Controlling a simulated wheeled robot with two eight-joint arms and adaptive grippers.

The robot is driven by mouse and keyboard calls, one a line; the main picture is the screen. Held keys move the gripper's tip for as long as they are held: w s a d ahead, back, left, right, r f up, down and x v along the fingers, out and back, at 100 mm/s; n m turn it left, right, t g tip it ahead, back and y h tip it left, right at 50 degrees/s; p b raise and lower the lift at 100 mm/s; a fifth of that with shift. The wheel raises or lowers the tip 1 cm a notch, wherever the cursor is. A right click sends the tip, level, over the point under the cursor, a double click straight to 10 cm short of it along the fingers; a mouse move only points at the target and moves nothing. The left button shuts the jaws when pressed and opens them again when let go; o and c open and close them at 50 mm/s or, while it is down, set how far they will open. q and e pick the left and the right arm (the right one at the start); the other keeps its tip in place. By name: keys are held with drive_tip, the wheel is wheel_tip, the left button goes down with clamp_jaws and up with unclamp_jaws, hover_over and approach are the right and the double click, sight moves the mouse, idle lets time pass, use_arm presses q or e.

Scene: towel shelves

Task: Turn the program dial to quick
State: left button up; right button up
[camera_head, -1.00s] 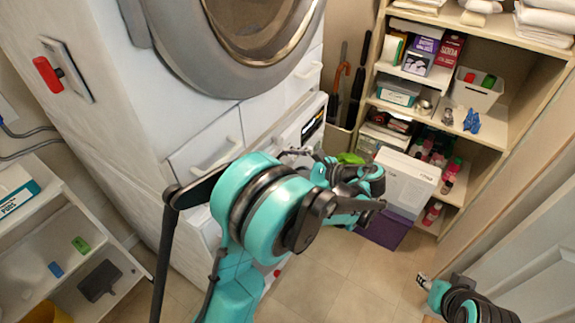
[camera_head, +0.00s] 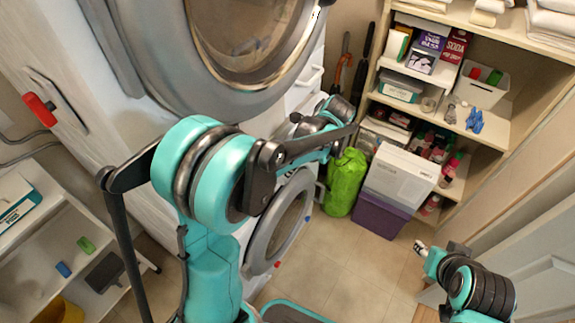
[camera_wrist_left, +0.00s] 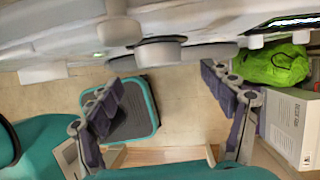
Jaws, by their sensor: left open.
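The dial (camera_wrist_left: 160,52) is a round pale knob with a dark base on the white machine's control panel, in the left wrist view. Its markings and setting are not readable. The panel's dark display (camera_wrist_left: 290,22) is at the right. My left gripper (camera_wrist_left: 160,80) is open and empty, its fingers apart on either side of the dial and a little below it, with no visible contact. In the head view my left arm covers the panel and dial. My right gripper (camera_head: 422,247) is at the lower right, over the floor, too small to read.
The upper machine's large round door (camera_head: 250,45) is above my left arm and the lower round door (camera_head: 280,222) below. A green bag (camera_head: 345,182), a purple and white box stack (camera_head: 382,213) and filled shelves (camera_head: 510,125) stand right. Some floor is clear.

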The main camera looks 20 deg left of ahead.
use_arm(q)
drive_tip(key=b+x, duration=0.2)
drive_tip(key=x, duration=0.4)
drive_tip(key=shift+s+a+f, duration=0.1)
drive_tip(key=shift+a+f, duration=0.1)
drive_tip(key=shift+f, duration=0.2)
drive_tip(key=c, duration=1.2)
